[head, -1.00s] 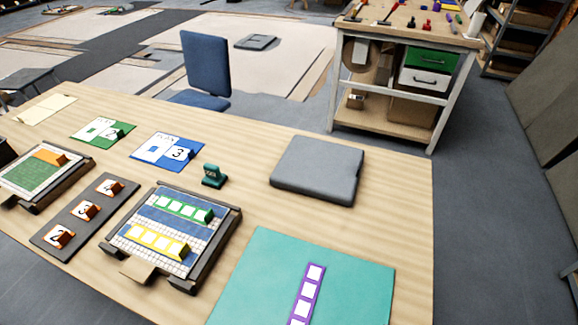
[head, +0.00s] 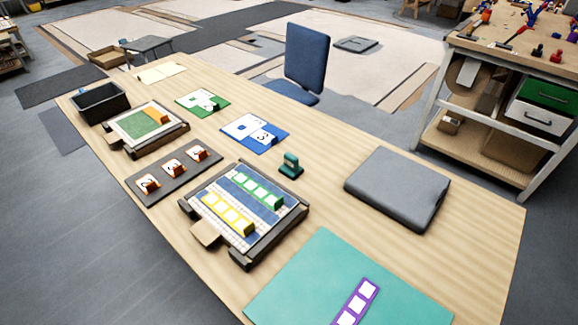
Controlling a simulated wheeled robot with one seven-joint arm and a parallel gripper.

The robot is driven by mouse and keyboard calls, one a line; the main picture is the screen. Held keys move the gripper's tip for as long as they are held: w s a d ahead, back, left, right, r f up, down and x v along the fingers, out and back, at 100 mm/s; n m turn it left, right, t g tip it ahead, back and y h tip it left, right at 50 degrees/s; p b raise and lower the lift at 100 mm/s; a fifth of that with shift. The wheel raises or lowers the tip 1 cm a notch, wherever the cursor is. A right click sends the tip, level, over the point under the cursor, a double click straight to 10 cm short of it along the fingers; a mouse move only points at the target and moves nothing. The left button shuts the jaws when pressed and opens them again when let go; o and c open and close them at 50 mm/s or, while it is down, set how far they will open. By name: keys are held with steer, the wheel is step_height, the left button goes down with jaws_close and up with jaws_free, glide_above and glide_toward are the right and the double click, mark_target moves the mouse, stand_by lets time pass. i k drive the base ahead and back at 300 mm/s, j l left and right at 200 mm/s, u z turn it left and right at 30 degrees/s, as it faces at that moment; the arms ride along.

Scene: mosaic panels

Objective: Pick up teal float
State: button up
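The teal float (head: 290,166) is a small teal block with a raised handle-like top. It stands on the wooden table (head: 480,230) in the head view, just beyond the far right corner of a dark-framed mosaic panel (head: 240,208). Nothing touches it and it is fully in sight. My gripper is not in view, so I cannot see what state it is in.
A grey slab (head: 398,186) lies to the float's right. A teal mat (head: 300,280) with a purple strip (head: 357,303) is nearer. Blue (head: 268,141) and green (head: 196,103) cards lie beyond, left. A blue chair (head: 305,62) stands behind the table.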

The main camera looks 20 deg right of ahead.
mark_target(291, 169)
steer(key=j, duration=0.35)
steer(key=k+j, duration=0.15)
steer(key=j, duration=0.2)
steer(key=i+j, duration=0.1)
steer(key=j, duration=0.35)
steer(key=i+j, duration=0.1)
steer(key=j, duration=0.3)
steer(key=i+j+z, duration=0.1)
steer(key=j, duration=0.35)
steer(key=i+j+z, duration=0.1)
steer(key=i+j, duration=0.9)
steer(key=i, duration=0.15)
